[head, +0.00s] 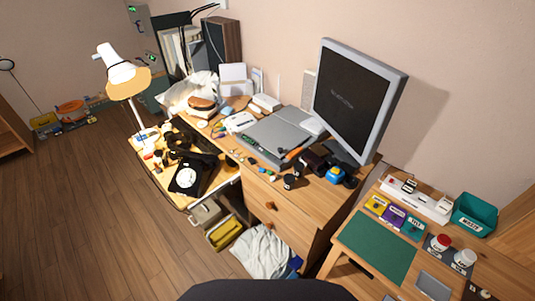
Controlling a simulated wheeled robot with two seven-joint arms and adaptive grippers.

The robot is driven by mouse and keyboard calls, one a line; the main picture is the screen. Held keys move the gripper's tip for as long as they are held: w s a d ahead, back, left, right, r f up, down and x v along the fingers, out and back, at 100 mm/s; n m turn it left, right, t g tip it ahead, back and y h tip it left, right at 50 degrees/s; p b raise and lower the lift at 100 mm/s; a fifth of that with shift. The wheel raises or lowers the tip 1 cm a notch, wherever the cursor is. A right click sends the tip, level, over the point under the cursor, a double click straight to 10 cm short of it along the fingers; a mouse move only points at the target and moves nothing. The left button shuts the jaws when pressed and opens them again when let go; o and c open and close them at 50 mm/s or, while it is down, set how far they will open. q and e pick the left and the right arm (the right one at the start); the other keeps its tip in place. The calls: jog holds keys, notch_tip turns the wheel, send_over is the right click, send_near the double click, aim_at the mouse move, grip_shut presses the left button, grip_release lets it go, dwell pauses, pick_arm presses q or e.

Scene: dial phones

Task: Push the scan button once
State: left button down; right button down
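A flat grey device (275,137) that looks like a scanner lies on the wooden desk, left of the monitor. Small dark and green marks run along its front left edge, too small for me to tell which is the scan button. Small loose items lie close to its front edge and partly crowd it. Neither of my grippers shows in the head view.
A large grey monitor (355,95) stands right of the flat device. A black dial phone (187,177) sits on the lower left surface beside a lit lamp (122,75). A green mat (375,246) and a teal bin (474,214) are on the right table.

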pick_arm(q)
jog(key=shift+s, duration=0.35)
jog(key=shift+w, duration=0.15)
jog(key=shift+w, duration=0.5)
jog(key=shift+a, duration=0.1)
